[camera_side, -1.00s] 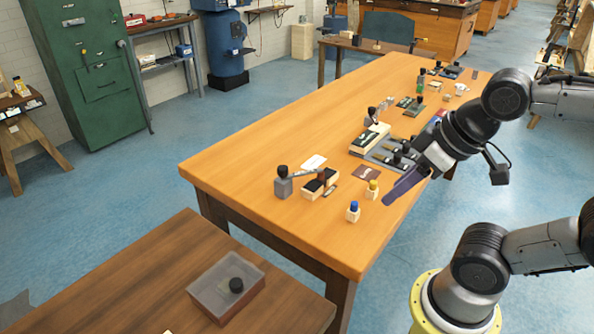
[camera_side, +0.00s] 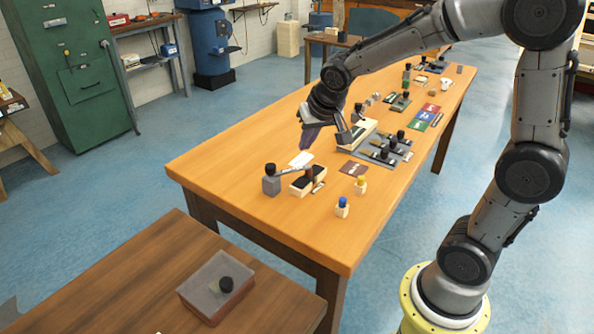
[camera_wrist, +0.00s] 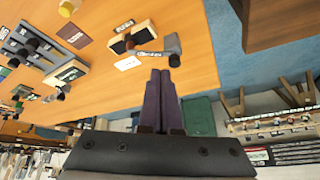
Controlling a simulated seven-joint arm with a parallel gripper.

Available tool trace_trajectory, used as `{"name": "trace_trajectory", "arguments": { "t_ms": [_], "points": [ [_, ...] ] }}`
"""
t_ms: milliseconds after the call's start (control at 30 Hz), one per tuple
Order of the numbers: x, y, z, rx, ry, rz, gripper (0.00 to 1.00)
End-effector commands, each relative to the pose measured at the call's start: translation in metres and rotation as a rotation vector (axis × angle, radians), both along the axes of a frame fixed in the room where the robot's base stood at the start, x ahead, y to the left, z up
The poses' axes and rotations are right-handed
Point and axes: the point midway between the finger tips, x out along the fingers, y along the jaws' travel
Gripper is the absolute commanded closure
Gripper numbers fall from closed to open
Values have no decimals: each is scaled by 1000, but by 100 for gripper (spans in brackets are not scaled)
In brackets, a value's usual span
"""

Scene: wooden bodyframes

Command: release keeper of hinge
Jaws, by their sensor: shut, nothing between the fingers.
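A small hinge-like assembly stands near the table's near left end. It has a grey block with a black knob (camera_side: 271,185), a thin bar, and a wooden block with a dark top (camera_side: 301,188) and a dark reddish knob. The wrist view shows the grey block (camera_wrist: 172,44) and the wooden block (camera_wrist: 143,31) beyond my fingertips. I cannot tell which part is the keeper. My gripper (camera_side: 306,148) has purple fingers, shut and empty, above the table behind the assembly and apart from it. Its fingers show closed together in the wrist view (camera_wrist: 160,72).
A white card (camera_side: 300,159) lies behind the assembly. A grey tray (camera_side: 365,157) with black-knobbed pieces is to the right.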

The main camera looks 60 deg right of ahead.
Motion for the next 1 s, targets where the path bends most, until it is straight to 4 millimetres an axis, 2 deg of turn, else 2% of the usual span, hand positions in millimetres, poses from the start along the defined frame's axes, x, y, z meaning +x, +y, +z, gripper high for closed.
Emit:
{"name": "trace_trajectory", "arguments": {
  "t_ms": [33,100,233,767,867,1000],
  "points": [
    [5,-6,-15,-1,32,-6,100],
    [8,-10,-30,0,67,-11,100],
    [7,-15,-49,5,115,-23,100],
    [6,-19,-60,9,134,-30,100],
    [9,-21,-69,10,135,-31,100],
    [16,-26,-92,10,137,-31,100]
  ]
}}
